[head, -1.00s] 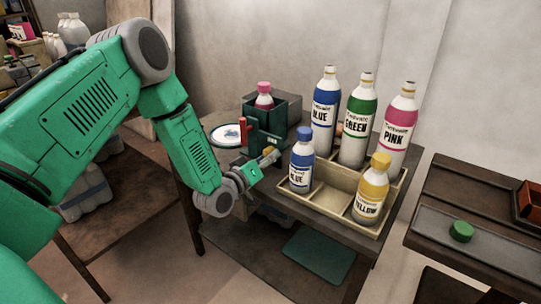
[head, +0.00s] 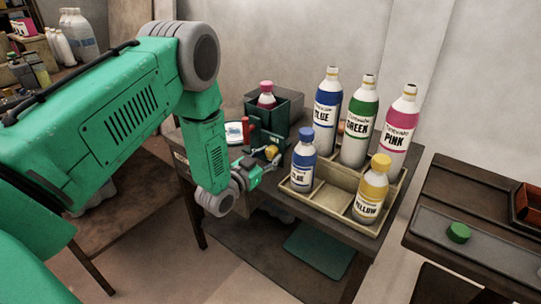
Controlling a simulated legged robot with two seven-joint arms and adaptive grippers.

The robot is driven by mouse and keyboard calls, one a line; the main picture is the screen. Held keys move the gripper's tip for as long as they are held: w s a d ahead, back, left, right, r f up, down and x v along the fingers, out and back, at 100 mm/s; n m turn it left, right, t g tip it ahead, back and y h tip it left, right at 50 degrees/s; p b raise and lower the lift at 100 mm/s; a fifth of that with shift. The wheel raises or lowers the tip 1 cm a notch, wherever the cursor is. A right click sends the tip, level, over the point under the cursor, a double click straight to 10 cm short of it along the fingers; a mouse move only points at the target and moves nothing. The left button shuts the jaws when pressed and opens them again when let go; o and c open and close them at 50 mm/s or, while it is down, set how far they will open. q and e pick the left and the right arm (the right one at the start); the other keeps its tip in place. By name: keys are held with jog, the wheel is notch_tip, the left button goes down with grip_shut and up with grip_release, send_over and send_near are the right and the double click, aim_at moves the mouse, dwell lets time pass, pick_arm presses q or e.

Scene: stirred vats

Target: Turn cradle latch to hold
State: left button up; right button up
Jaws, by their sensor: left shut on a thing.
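The dark green cradle (head: 289,118) stands at the back of the table and holds a bottle with a pink cap (head: 266,88). A small yellow knob (head: 271,152), which looks like the cradle latch, is low at the cradle's front. My left gripper (head: 265,159) is shut on it; the fingers hide part of the latch, and its exact angle is hard to tell. A red upright piece (head: 247,131) stands at the cradle's left side. My right gripper is not in view.
A blue-capped bottle (head: 303,163) stands close to the right of my left gripper, in a divided tray (head: 334,198). A white dish (head: 233,133) lies left of the cradle.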

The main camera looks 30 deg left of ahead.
pick_arm(q)
jog(key=shift+a+r+m, duration=0.1)
jog(key=shift+m, duration=0.4)
jog(key=o, duration=1.1)
jog(key=shift+o, duration=0.2)
jog(key=shift+s, duration=0.1)
jog(key=shift+s, duration=0.4)
jog(key=s+a, duration=0.1)
jog(key=s, duration=1)
